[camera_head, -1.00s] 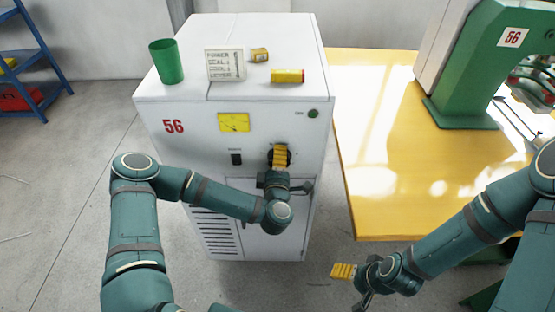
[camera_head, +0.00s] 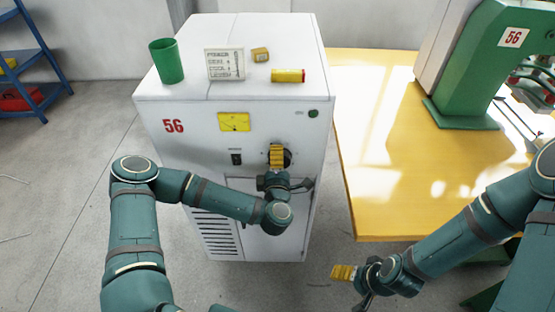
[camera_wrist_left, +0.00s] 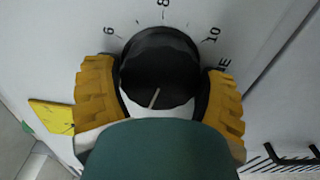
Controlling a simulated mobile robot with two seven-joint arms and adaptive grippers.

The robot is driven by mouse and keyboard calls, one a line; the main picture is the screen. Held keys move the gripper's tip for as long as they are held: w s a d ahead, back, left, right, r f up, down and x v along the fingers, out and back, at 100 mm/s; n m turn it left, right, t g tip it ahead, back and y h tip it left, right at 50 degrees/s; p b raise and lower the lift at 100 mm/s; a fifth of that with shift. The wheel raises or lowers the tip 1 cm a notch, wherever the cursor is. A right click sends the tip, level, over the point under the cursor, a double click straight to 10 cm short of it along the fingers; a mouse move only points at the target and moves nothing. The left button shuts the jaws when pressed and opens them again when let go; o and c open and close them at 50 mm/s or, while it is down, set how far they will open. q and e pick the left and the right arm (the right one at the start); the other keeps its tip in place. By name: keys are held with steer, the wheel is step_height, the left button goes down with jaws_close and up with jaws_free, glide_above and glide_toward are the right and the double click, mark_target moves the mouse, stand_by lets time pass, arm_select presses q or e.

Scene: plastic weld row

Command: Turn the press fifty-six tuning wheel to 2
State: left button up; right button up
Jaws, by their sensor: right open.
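The press 56 cabinet (camera_head: 205,140) is white with a red 56. Its black tuning wheel (camera_head: 287,157) is on the upper right of the front face, partly covered by my left gripper (camera_head: 277,157). In the left wrist view the wheel (camera_wrist_left: 160,70) sits between the yellow fingers of my left gripper (camera_wrist_left: 162,98), which appear shut on its sides. A pale line shows on the wheel, and 6, 8 and 10 are readable on the scale; 2 is not visible. My right gripper (camera_head: 346,277) is open and empty, low at the right, away from the cabinet.
A green cup (camera_head: 166,62), a printed card (camera_head: 225,64), a small yellow box (camera_head: 260,54) and a red-and-yellow cylinder (camera_head: 288,76) are on the cabinet top. A yellow table (camera_head: 385,190) with a green machine (camera_head: 480,75) stands at the right. A blue shelf (camera_head: 35,70) is far left.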

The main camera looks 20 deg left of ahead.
arm_select(q)
steer(key=shift+o, duration=1.3)
steer(key=v, duration=1.2)
steer(key=shift+r, duration=0.1)
